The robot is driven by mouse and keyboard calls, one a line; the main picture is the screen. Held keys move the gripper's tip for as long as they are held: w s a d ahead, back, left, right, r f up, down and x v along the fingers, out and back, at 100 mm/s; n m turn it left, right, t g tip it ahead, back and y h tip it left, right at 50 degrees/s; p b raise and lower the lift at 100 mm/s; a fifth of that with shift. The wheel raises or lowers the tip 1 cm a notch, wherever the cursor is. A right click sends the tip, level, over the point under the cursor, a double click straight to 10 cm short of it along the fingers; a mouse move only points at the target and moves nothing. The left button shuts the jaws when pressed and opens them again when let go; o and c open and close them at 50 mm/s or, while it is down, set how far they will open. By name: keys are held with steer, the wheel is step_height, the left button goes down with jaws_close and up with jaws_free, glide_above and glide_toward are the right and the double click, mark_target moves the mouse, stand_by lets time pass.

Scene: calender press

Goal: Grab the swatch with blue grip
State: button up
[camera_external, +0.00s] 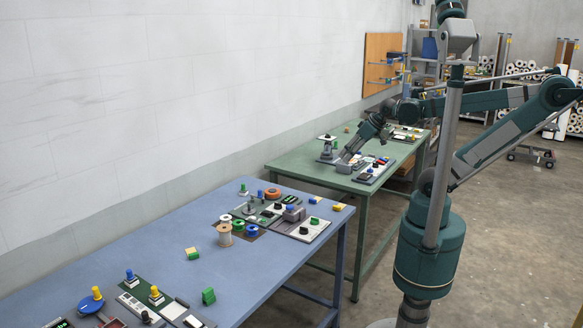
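My gripper (347,160) is low over the green table (285,168), beside a panel with small colored parts (374,170). It is small and seen from afar, so I cannot tell whether it is open or holds anything. No swatch with a blue grip can be made out for certain. Small blue parts also show on the panel by my gripper, too small to identify.
A grey post-like device (327,148) stands just left of my gripper. The blue table holds spools (224,235), a control panel (303,229), a green block (208,296) and a yellow-green piece (192,253). A white wall (190,80) runs behind both tables.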

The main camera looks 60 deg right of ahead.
steer(key=shift+o, duration=1)
